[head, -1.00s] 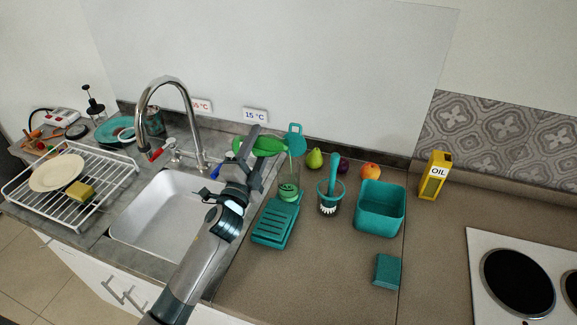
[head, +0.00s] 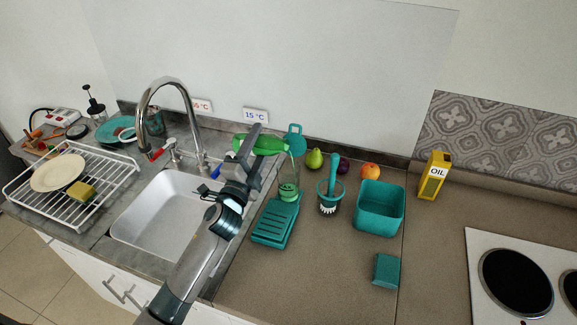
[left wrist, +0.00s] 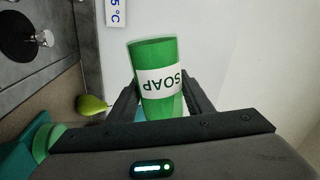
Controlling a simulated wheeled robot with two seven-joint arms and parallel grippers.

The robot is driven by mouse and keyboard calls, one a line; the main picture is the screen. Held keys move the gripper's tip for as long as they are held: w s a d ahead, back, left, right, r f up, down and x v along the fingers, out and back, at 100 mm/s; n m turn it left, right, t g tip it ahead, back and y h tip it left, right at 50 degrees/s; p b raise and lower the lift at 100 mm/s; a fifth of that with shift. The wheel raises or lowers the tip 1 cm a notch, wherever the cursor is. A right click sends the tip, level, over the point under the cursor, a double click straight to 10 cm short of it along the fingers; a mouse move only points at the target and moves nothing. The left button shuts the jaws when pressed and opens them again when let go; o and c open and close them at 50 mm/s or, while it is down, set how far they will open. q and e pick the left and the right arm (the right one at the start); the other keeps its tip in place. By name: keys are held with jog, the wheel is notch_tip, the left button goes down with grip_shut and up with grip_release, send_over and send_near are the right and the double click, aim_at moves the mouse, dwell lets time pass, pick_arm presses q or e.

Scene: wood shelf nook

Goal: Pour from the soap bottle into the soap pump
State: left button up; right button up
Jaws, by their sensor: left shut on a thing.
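The green soap bottle (head: 258,146) is in my left gripper (head: 250,150), held nearly level above the counter right of the sink, its narrow end to the right. In the left wrist view its SOAP label is upside down between the fingers of my left gripper (left wrist: 160,100), which is shut on it. A clear vessel with green in its lower part (head: 289,191) stands below the bottle's right end. A clear container with a black pump-like top (head: 95,108) stands at the back left. I cannot tell for sure which one is the soap pump. My right gripper is out of view.
A tall faucet (head: 165,85) rises over the sink (head: 160,225) left of the bottle. A teal rack (head: 275,224), a brush holder (head: 330,198) and a teal bin (head: 380,209) stand close to the vessel. The front counter is mostly clear.

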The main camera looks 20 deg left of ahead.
pick_arm(q)
jog(key=shift+r+m+h+p, duration=0.5)
jog(key=shift+r+m+p, duration=0.4)
jog(key=shift+m, duration=0.5)
dwell(3.8)
notch_tip(320, 180, down, 3)
jog(key=n+y+b, duration=0.1)
jog(key=n+b, duration=0.2)
jog(key=shift+r+n, duration=0.15)
jog(key=shift+n, duration=0.15)
jog(key=shift+r+n+y+p, duration=0.25)
jog(key=shift+n+y+p, duration=0.15)
jog(key=shift+n, duration=0.2)
jog(key=shift+f, duration=0.1)
jog(key=shift+d+n, duration=0.1)
jog(key=shift+n, duration=0.4)
